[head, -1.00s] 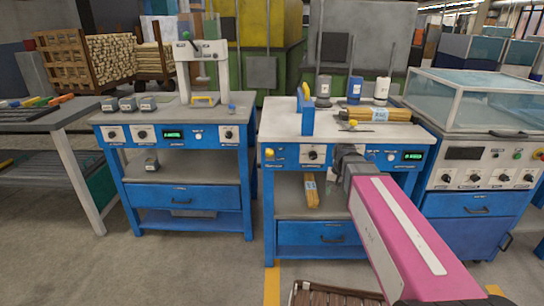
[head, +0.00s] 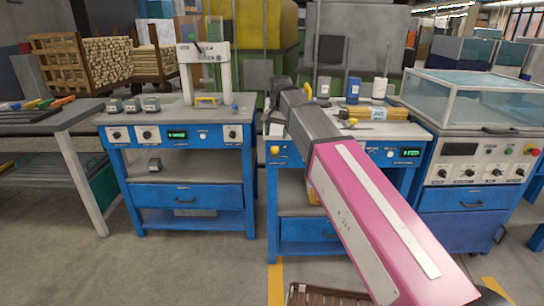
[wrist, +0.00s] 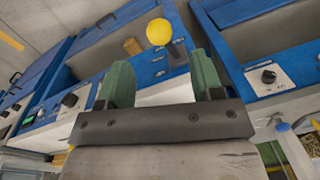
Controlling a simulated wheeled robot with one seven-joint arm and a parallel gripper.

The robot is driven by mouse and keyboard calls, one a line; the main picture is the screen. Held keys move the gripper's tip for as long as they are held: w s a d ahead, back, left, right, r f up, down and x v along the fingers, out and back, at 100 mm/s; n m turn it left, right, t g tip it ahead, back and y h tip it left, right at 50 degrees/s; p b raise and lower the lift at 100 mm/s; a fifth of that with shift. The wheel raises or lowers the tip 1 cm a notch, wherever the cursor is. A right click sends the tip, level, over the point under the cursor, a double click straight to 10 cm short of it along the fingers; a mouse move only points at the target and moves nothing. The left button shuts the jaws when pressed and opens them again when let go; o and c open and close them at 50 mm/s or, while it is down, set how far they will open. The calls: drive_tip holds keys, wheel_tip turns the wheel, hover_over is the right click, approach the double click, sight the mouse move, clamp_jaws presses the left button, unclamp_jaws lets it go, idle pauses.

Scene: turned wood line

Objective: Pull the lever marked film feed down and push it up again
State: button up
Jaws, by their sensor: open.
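A lever with a round yellow knob (head: 274,150) sits at the left end of the blue front panel of the right-hand workbench. Its marking is too small to read. In the wrist view the yellow knob (wrist: 159,32) stands out from the blue panel, with a dark piece beside it. My gripper (wrist: 160,62) is open and empty, with two green fingers apart. The knob shows just beyond the fingertips, between them in the picture and not touching as far as I can see. In the head view my arm's dark end is above the bench's left front, and the fingers hardly show.
The bench top (head: 335,132) carries containers and a wood bundle (head: 375,112). A second workbench (head: 170,110) with dials stands to the left across a narrow gap. A glass-topped machine (head: 470,100) stands close on the right. Floor in front of the left bench is clear.

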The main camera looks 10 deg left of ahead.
sight(275, 150)
drive_tip(key=f, duration=0.9)
drive_tip(key=shift+a+f, duration=0.3)
drive_tip(key=shift+f, duration=0.05)
clamp_jaws()
